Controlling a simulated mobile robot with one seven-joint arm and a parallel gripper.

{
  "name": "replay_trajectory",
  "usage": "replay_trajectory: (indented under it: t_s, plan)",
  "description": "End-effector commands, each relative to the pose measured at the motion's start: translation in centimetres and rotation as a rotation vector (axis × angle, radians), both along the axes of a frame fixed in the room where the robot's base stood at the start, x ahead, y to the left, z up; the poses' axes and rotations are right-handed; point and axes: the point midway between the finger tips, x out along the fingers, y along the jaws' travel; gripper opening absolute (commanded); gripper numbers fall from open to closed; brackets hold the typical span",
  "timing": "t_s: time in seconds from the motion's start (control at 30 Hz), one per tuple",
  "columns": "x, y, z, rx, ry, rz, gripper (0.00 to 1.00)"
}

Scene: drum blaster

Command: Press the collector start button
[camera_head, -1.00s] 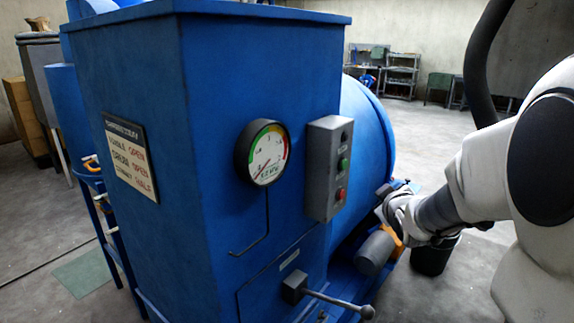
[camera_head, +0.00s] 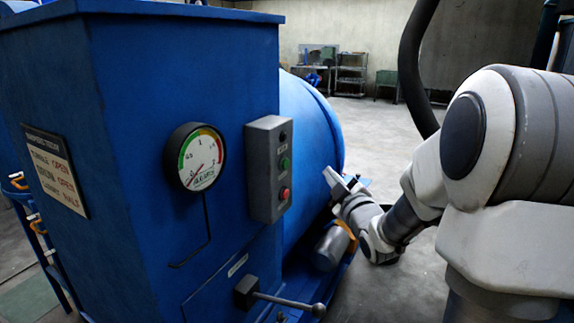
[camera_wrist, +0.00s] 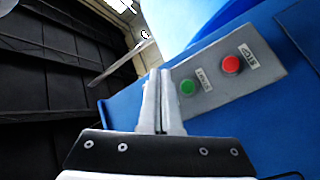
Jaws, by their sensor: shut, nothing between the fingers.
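A grey control box (camera_head: 262,205) is mounted on the blue cabinet. Its green button (camera_head: 285,163) sits above a red button (camera_head: 284,194), with a dark round fitting (camera_head: 283,136) at the top. In the wrist view the green button (camera_wrist: 187,87) is beside a label that appears to read START, and the red button (camera_wrist: 231,64) is beside a STOP label. My gripper (camera_head: 332,180) is right of the box and apart from it. In the wrist view my gripper (camera_wrist: 160,74) has its fingers together and empty, left of the green button.
The blue cabinet (camera_head: 190,60) carries a round gauge (camera_head: 194,157), a sign (camera_head: 55,172) and a protruding lever handle (camera_head: 290,300). A blue drum (camera_head: 310,130) and a grey motor (camera_head: 330,248) are behind it. Open floor lies to the right.

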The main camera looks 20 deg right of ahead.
Motion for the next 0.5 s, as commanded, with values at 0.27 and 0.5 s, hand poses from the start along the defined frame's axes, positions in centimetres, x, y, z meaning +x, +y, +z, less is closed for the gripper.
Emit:
replay_trajectory:
  t_s: [0.27, 0.5]
  plan:
    - [2.6, 2.6, 0.0, 0.002, 0.002, 0.004, 0.0]
    - [4.8, 4.8, -0.4, -0.001, -0.001, 0.003, 0.0]
